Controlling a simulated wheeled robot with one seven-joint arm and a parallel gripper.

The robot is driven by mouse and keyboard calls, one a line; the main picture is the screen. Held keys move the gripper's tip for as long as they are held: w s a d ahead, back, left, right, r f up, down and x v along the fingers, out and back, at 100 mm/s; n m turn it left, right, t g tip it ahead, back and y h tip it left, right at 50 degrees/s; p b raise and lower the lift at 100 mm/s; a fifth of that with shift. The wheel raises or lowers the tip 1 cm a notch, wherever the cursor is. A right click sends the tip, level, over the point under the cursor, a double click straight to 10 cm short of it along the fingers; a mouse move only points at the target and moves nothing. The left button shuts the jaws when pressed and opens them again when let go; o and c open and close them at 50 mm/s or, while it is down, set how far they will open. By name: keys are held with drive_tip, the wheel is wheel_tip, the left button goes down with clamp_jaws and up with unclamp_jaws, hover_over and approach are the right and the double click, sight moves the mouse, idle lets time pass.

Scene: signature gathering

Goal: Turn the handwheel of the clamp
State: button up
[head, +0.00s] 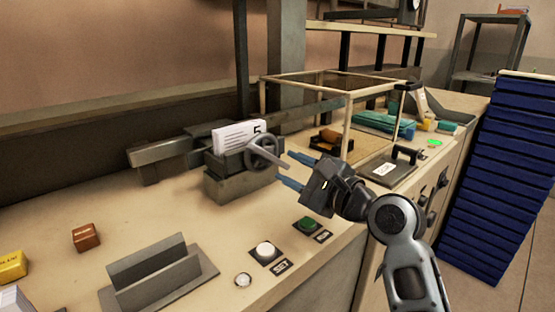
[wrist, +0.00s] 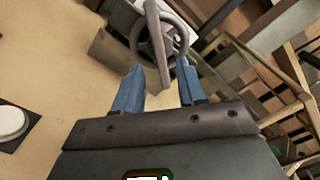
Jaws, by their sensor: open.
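The clamp (head: 232,187) is a grey block on the bench, holding a stack of white cards (head: 236,137) marked 5. Its grey handwheel (head: 266,151) faces right, toward my gripper. My gripper (head: 292,170) is open, with its two blue fingers pointing left at the wheel, close to its right side. In the wrist view the handwheel (wrist: 143,46) is just beyond the fingertips of my gripper (wrist: 160,78), with a bar or handle of the wheel reaching toward the gap between them. I cannot tell whether the fingers touch the wheel.
A white button (head: 265,250) and a green button (head: 307,224) sit in front of the clamp. A grey slotted holder (head: 150,276) stands at the front left. A framed clear box (head: 345,92) stands behind my gripper. Blue drawers (head: 510,180) are at the right.

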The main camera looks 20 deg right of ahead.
sight(276, 161)
drive_tip(key=shift+x, duration=2.1)
clamp_jaws()
